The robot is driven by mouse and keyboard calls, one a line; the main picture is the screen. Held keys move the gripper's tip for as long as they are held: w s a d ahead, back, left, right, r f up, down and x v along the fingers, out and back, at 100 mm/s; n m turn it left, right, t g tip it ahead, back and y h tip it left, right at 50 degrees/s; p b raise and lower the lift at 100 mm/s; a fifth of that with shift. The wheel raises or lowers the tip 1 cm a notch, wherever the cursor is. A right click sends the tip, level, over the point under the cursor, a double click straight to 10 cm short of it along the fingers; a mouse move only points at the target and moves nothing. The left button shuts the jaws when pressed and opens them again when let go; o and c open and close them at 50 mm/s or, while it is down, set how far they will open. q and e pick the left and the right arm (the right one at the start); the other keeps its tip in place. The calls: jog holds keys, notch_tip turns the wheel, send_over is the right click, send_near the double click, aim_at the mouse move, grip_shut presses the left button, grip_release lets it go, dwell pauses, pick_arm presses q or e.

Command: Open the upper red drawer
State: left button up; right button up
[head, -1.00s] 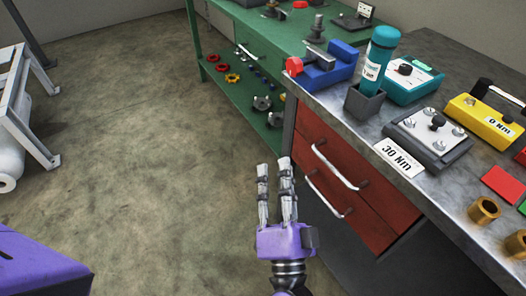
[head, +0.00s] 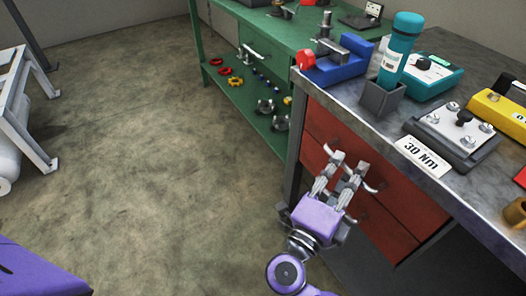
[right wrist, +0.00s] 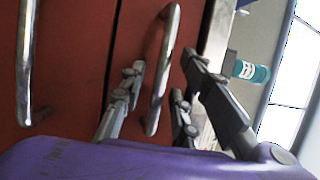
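The upper red drawer (head: 320,122) is in the front of the metal-topped workbench and looks shut. Its curved metal handle (head: 373,187) is partly hidden by my right gripper (head: 350,161). In the right wrist view the upper drawer (right wrist: 143,28) has its handle (right wrist: 168,62) between the spread fingers of my right gripper (right wrist: 163,68). The fingers are open, one on each side of the handle; I cannot tell whether either touches it. My left gripper is not in view.
The lower red drawer (right wrist: 72,60) with its own handle (right wrist: 27,75) is close beside the right gripper. The bench top (head: 347,92) carries a blue vise (head: 340,64), a teal bottle (head: 400,48) and several devices. Open floor (head: 150,150) lies left of the bench.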

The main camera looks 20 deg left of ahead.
jog(key=shift+w+d+r, duration=0.15)
jog(key=shift+w, duration=0.4)
grip_shut()
